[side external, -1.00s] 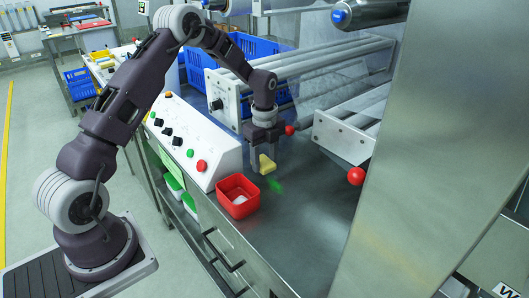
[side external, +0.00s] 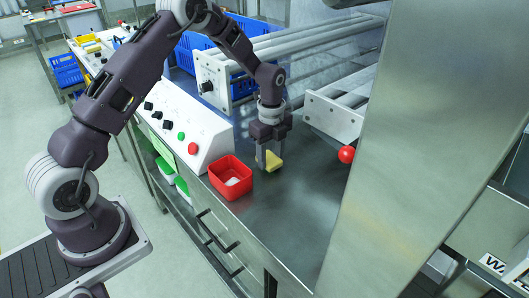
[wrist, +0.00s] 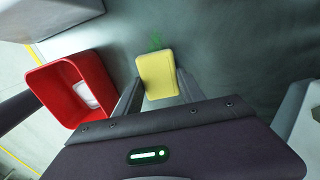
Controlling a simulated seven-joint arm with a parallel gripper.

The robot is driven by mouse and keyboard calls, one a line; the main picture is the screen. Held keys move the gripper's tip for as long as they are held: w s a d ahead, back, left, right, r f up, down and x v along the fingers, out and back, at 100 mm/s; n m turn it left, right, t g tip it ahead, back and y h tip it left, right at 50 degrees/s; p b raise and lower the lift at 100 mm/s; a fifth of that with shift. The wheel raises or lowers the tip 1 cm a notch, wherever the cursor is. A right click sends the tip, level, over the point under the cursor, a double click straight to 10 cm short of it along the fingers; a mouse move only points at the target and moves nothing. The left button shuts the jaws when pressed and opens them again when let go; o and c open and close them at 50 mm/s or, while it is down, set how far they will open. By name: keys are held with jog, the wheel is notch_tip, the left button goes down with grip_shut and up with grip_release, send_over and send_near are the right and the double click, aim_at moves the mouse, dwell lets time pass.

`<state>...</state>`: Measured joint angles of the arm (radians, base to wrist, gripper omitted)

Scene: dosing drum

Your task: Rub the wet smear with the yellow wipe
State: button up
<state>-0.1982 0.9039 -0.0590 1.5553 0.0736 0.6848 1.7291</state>
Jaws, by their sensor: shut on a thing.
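The yellow wipe (side external: 275,161) is held between the fingers of my gripper (side external: 268,160), low over the dark steel worktop (side external: 290,225). In the wrist view the wipe (wrist: 156,73) sticks out past the fingertips of my gripper (wrist: 158,92). The wet smear (wrist: 155,41) shows as a small faint green patch just beyond the wipe's far edge. The wipe may cover part of it. I cannot make the smear out in the side view now. Whether the wipe touches the worktop is not clear.
A red open box (side external: 231,178) with something white inside stands left of the wipe. The white control panel (side external: 182,128) with knobs and buttons is behind it. A red ball knob (side external: 346,155) and white roller brackets (side external: 333,118) lie to the right. The front worktop is clear.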

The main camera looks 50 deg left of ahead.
jog(key=shift+d, duration=1.95)
jog(key=shift+a, duration=5.1)
notch_tip(320, 180, up, 7)
jog(key=shift+f, duration=0.2)
jog(key=shift+f, duration=0.1)
